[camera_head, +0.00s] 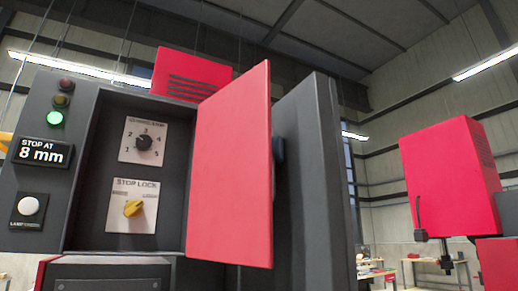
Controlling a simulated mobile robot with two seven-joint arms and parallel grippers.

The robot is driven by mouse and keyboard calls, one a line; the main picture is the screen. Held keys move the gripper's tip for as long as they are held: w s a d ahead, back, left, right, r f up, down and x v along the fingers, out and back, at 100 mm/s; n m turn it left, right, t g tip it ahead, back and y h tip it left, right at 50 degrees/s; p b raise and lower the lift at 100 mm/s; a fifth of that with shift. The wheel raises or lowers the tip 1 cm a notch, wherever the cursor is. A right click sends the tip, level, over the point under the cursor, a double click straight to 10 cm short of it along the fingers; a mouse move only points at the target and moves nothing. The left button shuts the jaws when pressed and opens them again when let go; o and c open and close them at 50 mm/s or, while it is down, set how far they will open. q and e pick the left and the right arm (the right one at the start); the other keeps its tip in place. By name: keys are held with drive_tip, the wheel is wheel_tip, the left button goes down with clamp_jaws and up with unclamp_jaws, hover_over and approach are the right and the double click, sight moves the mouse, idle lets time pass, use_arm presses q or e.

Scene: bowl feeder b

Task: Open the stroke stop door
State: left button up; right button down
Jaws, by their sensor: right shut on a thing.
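The red stroke stop door (230,165) stands swung open on the right side of a dark recess, its free edge towards me. Inside the recess are a numbered dial (143,142) and a yellow knob (133,208) on a plate marked STOP LOCK. A small dark blue piece that I take for my right gripper (279,149) shows just past the door's free edge, on its far side. It is shut at the door; the fingertips and the grip itself are hidden behind the panel. My left gripper is not in view.
A sign (43,152) reads "STOP AT 8 mm", above a white lamp button (29,206). The green light (56,119) is lit. A tall dark panel (315,170) stands right of the door. Another red machine (450,175) and workbenches are farther right.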

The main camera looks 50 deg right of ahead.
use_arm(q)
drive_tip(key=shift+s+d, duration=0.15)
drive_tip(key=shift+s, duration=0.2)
use_arm(e)
drive_tip(key=shift+d, duration=0.55)
drive_tip(key=shift+w, duration=0.1)
drive_tip(key=c, duration=1.2)
unclamp_jaws()
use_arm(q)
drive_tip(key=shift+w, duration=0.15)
use_arm(e)
drive_tip(key=shift+d, duration=0.1)
drive_tip(key=v, duration=1)
drive_tip(key=shift+d, duration=0.3)
